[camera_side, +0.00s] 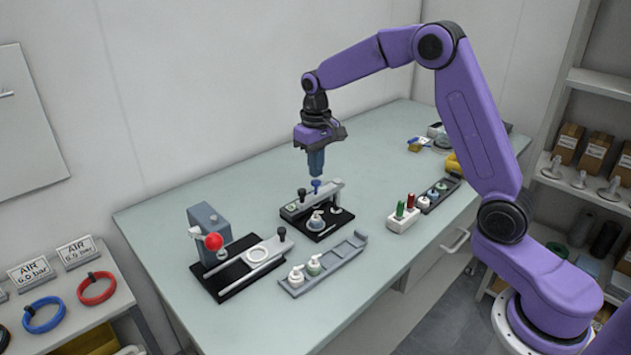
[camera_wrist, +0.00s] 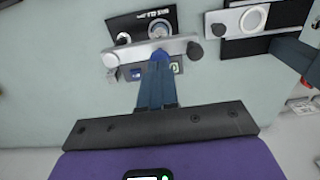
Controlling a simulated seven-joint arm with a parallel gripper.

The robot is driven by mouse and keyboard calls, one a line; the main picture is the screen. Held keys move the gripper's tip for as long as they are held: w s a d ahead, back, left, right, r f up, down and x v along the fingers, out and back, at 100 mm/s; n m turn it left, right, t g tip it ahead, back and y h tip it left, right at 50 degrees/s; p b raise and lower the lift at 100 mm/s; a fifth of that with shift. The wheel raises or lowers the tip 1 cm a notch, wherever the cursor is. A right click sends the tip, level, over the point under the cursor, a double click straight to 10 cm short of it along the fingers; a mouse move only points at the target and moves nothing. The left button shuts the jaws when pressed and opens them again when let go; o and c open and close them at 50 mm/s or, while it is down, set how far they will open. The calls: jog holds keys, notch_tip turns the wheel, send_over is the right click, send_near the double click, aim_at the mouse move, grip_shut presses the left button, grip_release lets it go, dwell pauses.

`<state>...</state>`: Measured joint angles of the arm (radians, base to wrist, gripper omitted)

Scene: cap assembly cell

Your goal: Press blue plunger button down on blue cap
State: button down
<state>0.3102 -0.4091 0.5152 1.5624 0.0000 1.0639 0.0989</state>
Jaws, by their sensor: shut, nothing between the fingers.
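The blue plunger button (camera_side: 316,185) stands up from the grey bar (camera_side: 325,192) of a small press fixture on a black base (camera_side: 338,222). My gripper (camera_side: 315,173) is shut and empty, pointing down just above the button; a small gap seems to show between them. In the wrist view my gripper (camera_wrist: 158,64) reaches toward the bar (camera_wrist: 178,46), and the rounded blue button top (camera_wrist: 159,54) shows at its tips. A small blue part (camera_wrist: 137,73) shows beside the fingers, on the near side of the bar. I cannot clearly make out a blue cap.
A press with a red ball knob (camera_side: 214,242) stands to the left. A grey tray (camera_side: 334,264) with white-topped parts lies in front. A white block (camera_side: 402,220) with green and red pegs stands to the right. Table between them is clear.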

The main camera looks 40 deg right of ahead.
aim_at(316, 181)
jog(key=shift+f, duration=0.1)
dwell(0.6)
jog(key=shift+f, duration=0.65)
jog(key=shift+f, duration=1.2)
dwell(0.6)
